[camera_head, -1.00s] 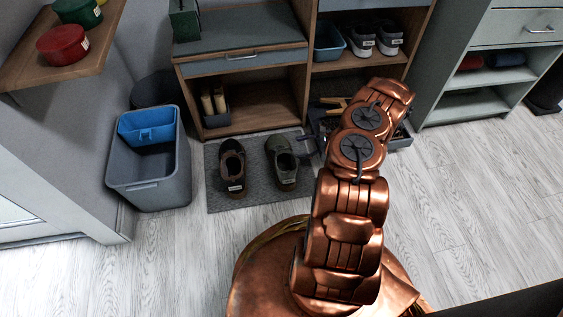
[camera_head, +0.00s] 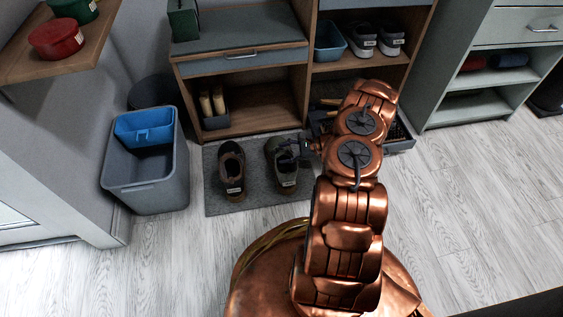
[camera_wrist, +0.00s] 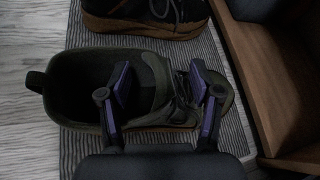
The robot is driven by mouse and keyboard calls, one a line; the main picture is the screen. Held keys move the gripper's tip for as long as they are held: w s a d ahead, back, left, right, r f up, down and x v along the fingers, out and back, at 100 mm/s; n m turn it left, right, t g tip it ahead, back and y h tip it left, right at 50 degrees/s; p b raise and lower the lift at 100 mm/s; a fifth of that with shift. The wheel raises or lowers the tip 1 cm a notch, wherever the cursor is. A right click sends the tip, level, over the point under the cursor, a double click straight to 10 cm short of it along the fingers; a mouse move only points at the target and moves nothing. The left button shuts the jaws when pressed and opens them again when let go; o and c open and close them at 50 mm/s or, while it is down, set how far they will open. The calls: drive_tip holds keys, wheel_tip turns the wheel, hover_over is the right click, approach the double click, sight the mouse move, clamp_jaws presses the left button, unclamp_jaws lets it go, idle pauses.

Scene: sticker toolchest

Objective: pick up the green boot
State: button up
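The green boot (camera_head: 287,181) stands on the grey mat (camera_head: 257,198), on the right side of a dark brown boot (camera_head: 231,165). In the wrist view the green boot (camera_wrist: 85,80) lies across the middle, its open collar at left and its laces and toe at right. My gripper (camera_head: 292,150) is at the green boot's upper part. In the wrist view my gripper (camera_wrist: 160,80) is open, one finger over the collar opening and the other over the laces and toe. I cannot tell whether the fingers touch the boot. Part of the boot is hidden behind the fingers.
A wooden cabinet (camera_head: 258,125) stands just behind the mat. A grey bin (camera_head: 147,190) with a blue insert is at left. A dark tray (camera_head: 398,145) with tools is partly hidden behind my arm. The floor in front and at right is clear.

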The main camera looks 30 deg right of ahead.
clamp_jaws()
idle(0.3)
idle(0.3)
